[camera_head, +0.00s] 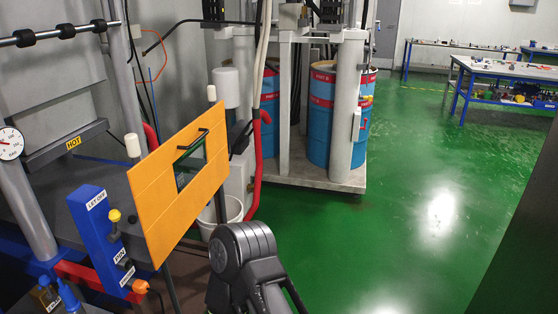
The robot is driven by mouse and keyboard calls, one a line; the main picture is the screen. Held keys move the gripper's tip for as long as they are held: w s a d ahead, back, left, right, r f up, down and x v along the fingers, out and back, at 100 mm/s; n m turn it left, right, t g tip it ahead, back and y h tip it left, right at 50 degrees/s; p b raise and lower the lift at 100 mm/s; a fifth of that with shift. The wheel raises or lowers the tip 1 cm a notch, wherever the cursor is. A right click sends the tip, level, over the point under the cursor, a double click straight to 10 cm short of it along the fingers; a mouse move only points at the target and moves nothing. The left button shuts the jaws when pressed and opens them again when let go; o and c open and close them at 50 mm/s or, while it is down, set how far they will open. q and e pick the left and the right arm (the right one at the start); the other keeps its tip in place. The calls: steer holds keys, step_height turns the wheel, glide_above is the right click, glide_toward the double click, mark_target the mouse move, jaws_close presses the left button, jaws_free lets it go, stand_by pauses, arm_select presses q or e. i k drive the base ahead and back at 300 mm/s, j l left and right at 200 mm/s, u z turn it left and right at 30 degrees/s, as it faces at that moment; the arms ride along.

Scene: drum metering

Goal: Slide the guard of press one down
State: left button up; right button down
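The guard is an orange panel (165,205) with a small window (190,162) and a black bar handle (193,139) above the window. It stands upright and at a slant in front of the press at the left. White-capped posts (132,146) rise behind its upper edge. A black arm link of mine (240,265) comes up from the bottom edge, to the right of the guard and apart from it in the picture. Neither gripper shows in this view. Nothing is seen holding the handle.
A blue control box (95,225) with a yellow button (114,215) stands left of the guard. A gauge (10,143) and a "HOT" plate (74,143) are farther left. Blue drums (322,120) stand on a grey frame behind. Green floor (420,210) is open at right.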

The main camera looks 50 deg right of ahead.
mark_target(165, 215)
steer(key=l+z, duration=0.1)
steer(key=z, duration=0.9)
